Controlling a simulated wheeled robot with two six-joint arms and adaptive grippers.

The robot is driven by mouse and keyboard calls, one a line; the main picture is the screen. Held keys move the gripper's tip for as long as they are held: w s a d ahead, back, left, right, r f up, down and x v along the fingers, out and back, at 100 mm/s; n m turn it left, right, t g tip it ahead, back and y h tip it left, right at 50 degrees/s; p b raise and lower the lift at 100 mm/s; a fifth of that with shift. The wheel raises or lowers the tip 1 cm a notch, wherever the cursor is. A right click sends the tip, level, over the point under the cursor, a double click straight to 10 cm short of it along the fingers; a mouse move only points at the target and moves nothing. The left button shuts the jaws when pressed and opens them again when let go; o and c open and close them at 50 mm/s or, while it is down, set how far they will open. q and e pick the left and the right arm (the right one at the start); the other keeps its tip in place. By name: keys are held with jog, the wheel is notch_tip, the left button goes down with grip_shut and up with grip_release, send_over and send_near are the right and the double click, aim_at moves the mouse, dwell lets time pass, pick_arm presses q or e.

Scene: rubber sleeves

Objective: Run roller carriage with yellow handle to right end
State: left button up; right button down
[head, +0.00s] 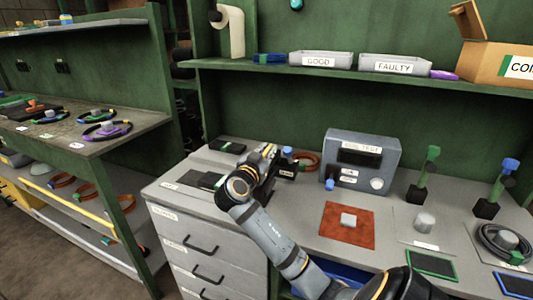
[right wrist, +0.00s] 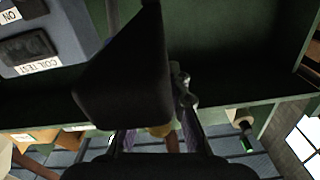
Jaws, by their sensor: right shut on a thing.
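My right gripper (head: 268,160) is over the left part of the grey workbench, mostly hidden behind its own wrist in the head view. In the right wrist view the gripper (right wrist: 160,138) is shut on a small yellow piece, which looks like the yellow handle (right wrist: 160,130). A large black block (right wrist: 125,85) fills the middle of that view, close to the fingers. In the head view a dark labelled block (head: 287,171) stands right beside the gripper. The roller carriage itself is hard to make out, and I cannot tell where it sits along its travel. My left gripper is not in view.
A grey-blue coil test box (head: 362,163) stands close to the right of the gripper. An orange-red ring (head: 307,160) lies between them. A rust-red mat (head: 347,225) with a grey block is in front. Trays marked GOOD (head: 320,60) and FAULTY (head: 395,66) sit on the shelf above.

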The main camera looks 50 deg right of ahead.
jog(key=c, duration=1.6)
grip_release()
jog(key=shift+s+d, duration=0.1)
jog(key=shift+o, duration=1.3)
jog(key=shift+s+d, duration=0.1)
jog(key=shift+s, duration=0.1)
jog(key=shift+w, duration=0.1)
jog(key=shift+a, duration=0.2)
jog(key=v, duration=0.6)
jog(key=shift+a+f, duration=0.1)
jog(key=shift+s+a, duration=0.3)
jog(key=shift+a, duration=0.15)
